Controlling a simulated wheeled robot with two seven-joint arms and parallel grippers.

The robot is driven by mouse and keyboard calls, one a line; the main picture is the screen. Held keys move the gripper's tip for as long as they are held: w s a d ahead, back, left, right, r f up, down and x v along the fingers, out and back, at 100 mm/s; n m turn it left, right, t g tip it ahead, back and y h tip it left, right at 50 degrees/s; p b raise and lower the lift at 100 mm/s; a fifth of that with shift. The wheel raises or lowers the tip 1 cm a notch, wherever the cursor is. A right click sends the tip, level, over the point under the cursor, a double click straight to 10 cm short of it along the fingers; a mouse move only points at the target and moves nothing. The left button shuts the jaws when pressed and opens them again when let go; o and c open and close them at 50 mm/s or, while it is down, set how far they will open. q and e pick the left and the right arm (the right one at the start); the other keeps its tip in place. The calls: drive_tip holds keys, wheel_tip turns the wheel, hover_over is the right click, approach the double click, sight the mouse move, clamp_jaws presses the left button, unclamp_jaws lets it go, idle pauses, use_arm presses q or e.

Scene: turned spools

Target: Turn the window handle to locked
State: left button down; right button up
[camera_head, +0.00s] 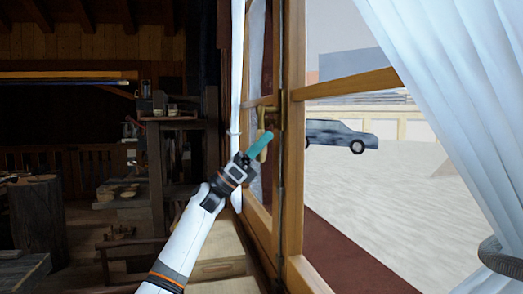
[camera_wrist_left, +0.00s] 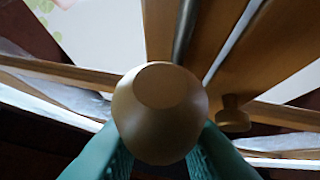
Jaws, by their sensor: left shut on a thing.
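The brass-coloured window handle (camera_head: 263,153) is on the wooden frame where the window sashes meet, in the middle of the head view. My left gripper (camera_head: 262,143), with teal fingers, reaches up to it from below left and is shut on it. In the left wrist view the rounded end of the handle (camera_wrist_left: 160,112) fills the middle, between the two teal fingers (camera_wrist_left: 158,160). The fingers and the angle of view hide part of the handle, so its exact tilt is hard to tell. My right gripper is not in view.
A small brass knob (camera_wrist_left: 233,115) is beside the handle in the left wrist view. White curtains hang left (camera_head: 237,80) and right (camera_head: 440,70) of the window (camera_head: 293,200). A dark workshop with a wooden stand (camera_head: 155,170) lies left. A car (camera_head: 340,135) is outside.

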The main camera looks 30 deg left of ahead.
use_arm(q)
drive_tip(key=shift+w+a+m+g, duration=0.15)
drive_tip(key=shift+m+g, duration=0.25)
drive_tip(key=shift+m, duration=0.2)
drive_tip(key=shift+h, duration=0.4)
drive_tip(key=c, duration=1.2)
unclamp_jaws()
drive_tip(key=shift+c, duration=0.2)
drive_tip(key=shift+r, duration=0.1)
drive_tip(key=r, duration=0.9)
drive_tip(key=shift+s+r, duration=0.2)
drive_tip(key=shift+w+r, duration=0.15)
drive_tip(key=shift+r, duration=0.1)
drive_tip(key=shift+a+f, duration=0.1)
